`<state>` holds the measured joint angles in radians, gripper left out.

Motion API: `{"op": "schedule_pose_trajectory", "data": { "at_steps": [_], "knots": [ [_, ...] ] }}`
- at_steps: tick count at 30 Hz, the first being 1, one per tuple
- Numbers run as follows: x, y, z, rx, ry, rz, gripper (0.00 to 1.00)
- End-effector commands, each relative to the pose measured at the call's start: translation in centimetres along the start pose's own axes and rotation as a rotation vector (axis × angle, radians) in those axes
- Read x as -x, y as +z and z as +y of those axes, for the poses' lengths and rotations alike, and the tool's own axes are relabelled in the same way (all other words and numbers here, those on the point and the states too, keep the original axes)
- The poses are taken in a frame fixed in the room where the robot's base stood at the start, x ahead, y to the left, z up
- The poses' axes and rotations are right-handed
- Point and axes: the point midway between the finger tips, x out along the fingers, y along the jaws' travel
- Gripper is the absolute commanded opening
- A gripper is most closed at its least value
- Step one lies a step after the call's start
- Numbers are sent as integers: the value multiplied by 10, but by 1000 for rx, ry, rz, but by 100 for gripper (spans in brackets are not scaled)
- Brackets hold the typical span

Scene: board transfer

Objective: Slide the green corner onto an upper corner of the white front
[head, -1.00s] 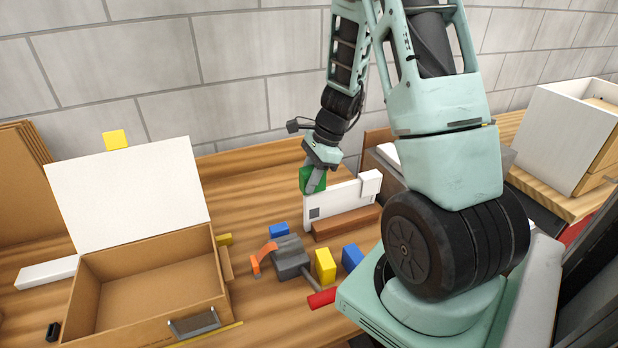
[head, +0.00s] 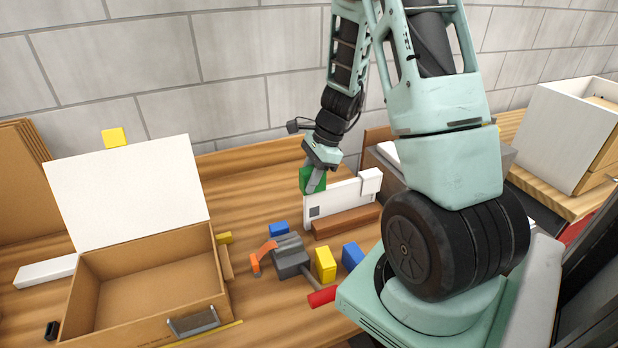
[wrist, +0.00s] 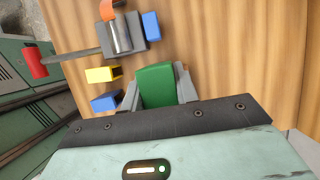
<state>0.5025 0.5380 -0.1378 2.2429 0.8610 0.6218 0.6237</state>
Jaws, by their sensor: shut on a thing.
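The white front (head: 341,201) stands upright behind a brown wooden strip (head: 347,222) on the bench, with a dark grey square near its left end. A white corner piece sits on its upper right corner (head: 371,182). My gripper (wrist: 160,88) is shut on the green corner (wrist: 156,84), which fills the space between the two grey fingers. In the head view the green corner (head: 307,178) is at the front's upper left corner, partly covered by a finger. I cannot tell whether it is seated on the front or just above it. The wrist view does not clearly show the front.
A grey-headed hammer-like tool (head: 290,258) with a red-ended handle, a yellow block (head: 326,265) and blue blocks (head: 353,256) lie in front of the white front. An open cardboard box (head: 150,290) with a raised white lid stands left. A white-sided cabinet (head: 560,135) stands right.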

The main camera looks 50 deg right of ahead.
Motion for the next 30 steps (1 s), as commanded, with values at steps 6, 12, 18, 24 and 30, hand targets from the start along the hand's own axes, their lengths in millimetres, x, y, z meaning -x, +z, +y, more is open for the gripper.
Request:
{"op": "schedule_pose_trajectory", "data": {
  "at_steps": [6,12,18,24,30],
  "knots": [
    [-6,-2,0,0,0,0,5],
    [-10,-4,0,0,0,0,5],
    [-15,-6,0,0,0,0,5],
    [-19,-8,0,0,0,0,5],
    [-24,-10,0,0,0,0,5]
  ]
}}
